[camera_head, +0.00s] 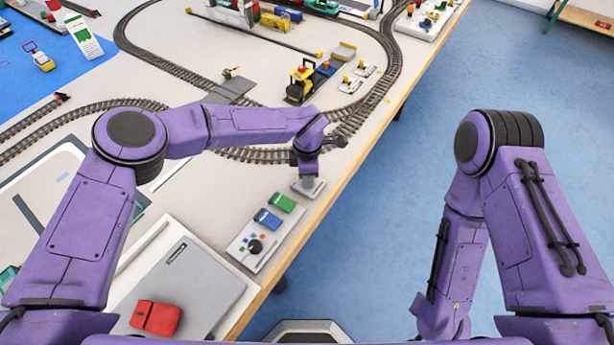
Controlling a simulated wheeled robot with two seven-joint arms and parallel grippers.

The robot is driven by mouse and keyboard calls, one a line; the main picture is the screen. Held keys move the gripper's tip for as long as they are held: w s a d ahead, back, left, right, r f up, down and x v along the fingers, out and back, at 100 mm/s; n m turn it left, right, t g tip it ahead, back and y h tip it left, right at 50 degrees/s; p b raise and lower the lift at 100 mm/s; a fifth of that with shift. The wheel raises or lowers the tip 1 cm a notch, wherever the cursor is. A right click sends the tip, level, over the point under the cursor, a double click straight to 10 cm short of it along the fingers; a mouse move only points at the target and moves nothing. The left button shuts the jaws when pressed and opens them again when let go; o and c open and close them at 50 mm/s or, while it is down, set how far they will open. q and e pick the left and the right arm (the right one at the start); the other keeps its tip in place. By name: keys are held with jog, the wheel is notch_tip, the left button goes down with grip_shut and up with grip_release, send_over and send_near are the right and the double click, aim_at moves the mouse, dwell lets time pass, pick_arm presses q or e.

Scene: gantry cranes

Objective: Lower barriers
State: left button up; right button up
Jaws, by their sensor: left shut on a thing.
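A small light-grey box (313,192) sits near the table's right edge, with a short grey upright part on top. My left gripper (308,168) is directly above this box, pointing down, shut on its control, which the fingers mostly hide. A grey level crossing plate (232,90) lies across the track in the middle of the table. A small yellow and dark piece (231,72) stands by it; whether it is a barrier, and raised or lowered, is too small to tell. My right arm hangs at the right over the floor, and its gripper is out of view.
A control panel (262,238) with a green block, a blue block and a black knob lies nearer me. A yellow locomotive (301,82) and two small switch boxes (350,84) stand beyond the gripper. A grey case (188,290) with a red block (155,318) is at lower left.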

pick_arm(q)
jog(key=m, duration=0.4)
jog(key=shift+s+f, duration=0.15)
jog(key=shift+f, duration=0.05)
jog(key=shift+m, duration=1.7)
jog(key=shift+s+d+f, duration=0.1)
jog(key=o, duration=1)
jog(key=shift+o, duration=0.2)
jog(key=shift+w, duration=0.2)
jog(key=shift+r, duration=0.4)
notch_tip(320, 180, up, 10)
jog(key=b, duration=0.2)
